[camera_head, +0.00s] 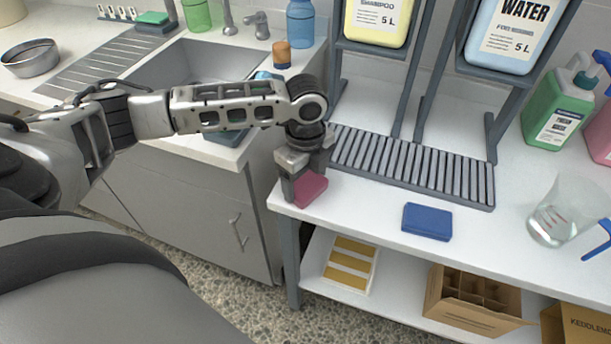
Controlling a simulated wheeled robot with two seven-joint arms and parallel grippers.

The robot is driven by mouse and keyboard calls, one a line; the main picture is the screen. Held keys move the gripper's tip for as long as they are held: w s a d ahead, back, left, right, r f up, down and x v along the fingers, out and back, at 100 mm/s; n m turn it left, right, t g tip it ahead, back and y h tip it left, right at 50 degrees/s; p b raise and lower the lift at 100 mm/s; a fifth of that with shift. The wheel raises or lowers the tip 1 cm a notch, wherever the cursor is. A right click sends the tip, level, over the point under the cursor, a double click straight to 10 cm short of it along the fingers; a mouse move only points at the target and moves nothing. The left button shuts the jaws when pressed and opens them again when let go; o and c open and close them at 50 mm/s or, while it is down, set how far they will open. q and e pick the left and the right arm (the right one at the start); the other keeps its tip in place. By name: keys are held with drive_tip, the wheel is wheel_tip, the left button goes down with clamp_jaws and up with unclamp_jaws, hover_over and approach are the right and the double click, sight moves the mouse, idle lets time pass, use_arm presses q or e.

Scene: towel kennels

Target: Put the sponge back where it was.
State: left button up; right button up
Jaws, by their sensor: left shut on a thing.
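My left gripper (306,180) points down at the left front corner of the white table and is shut on a pink-red sponge (311,188). The gripper's fingers hide part of this sponge. I cannot tell whether the sponge touches the table top. A blue sponge (427,222) lies flat on the white table (375,212), to the right of the gripper, near the front edge. My right gripper is not in view.
A slatted grey drip tray (415,166) stands behind the blue sponge, under the shampoo jug (379,18) and water jug (507,30). A clear beaker (562,212) and a green bottle (557,108) stand at right. A sink (205,62) is at left. Bare table lies between the two sponges.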

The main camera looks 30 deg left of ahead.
sight(306, 182)
use_arm(q)
drive_tip(key=o, duration=1)
drive_tip(key=shift+f, duration=0.1)
wheel_tip(306, 182, up, 12)
drive_tip(key=shift+r+p, duration=0.2)
drive_tip(key=shift+p, duration=0.1)
